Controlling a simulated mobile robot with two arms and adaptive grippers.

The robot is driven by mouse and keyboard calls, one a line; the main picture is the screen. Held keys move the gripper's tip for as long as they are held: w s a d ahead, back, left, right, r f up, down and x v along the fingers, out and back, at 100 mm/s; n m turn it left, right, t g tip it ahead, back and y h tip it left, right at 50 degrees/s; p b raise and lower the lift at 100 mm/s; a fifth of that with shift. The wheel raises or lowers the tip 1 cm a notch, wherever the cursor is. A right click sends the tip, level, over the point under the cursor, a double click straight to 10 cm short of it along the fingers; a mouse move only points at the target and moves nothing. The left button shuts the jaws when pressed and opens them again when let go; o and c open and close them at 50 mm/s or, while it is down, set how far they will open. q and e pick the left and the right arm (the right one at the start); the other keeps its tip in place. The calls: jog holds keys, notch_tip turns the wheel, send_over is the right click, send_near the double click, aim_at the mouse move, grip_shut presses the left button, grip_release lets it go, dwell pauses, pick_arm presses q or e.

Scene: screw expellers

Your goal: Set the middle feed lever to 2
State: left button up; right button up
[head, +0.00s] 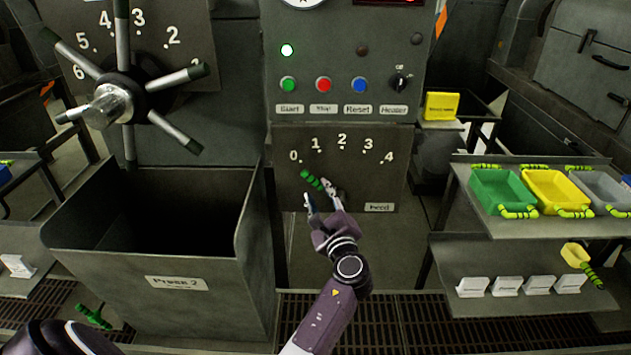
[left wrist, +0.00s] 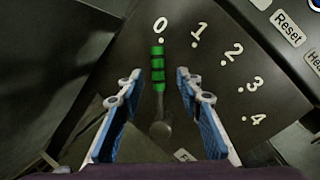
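The middle feed lever (head: 312,180) has a green ribbed handle and sits on the dark feed panel (head: 285,190) with a dial marked 0 to 4. The handle points up and left, toward the 0. In the left wrist view, the lever (left wrist: 158,68) also points at the 0, with its pivot (left wrist: 159,129) below. My left gripper (head: 317,191) is open in front of the panel. In the left wrist view its fingers (left wrist: 156,76) stand on either side of the handle with gaps. The 2 mark (head: 342,140) is up and right of the handle. My right gripper is not in view.
Above the dial are green, red and blue buttons (head: 323,85) and a heater knob (head: 399,80). A large spoked wheel (head: 110,104) and an open hopper (head: 160,285) stand at the left. Coloured trays (head: 500,192) are on a shelf at the right.

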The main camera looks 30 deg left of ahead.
aim_at(312, 181)
pick_arm(q)
jog(key=x, duration=0.4)
jog(key=shift+s+a+p, duration=0.15)
jog(key=shift+a+p, duration=0.15)
jog(key=shift+p, duration=0.05)
jog(key=shift+x, duration=1.05)
jog(key=shift+w+a+f, duration=0.1)
jog(key=shift+w+a, duration=0.1)
jog(key=shift+w, duration=0.3)
jog(key=shift+a, duration=0.1)
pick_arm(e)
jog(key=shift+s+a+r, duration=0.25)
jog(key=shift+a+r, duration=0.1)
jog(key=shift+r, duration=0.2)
pick_arm(q)
jog(key=shift+c, duration=0.5)
grip_shut()
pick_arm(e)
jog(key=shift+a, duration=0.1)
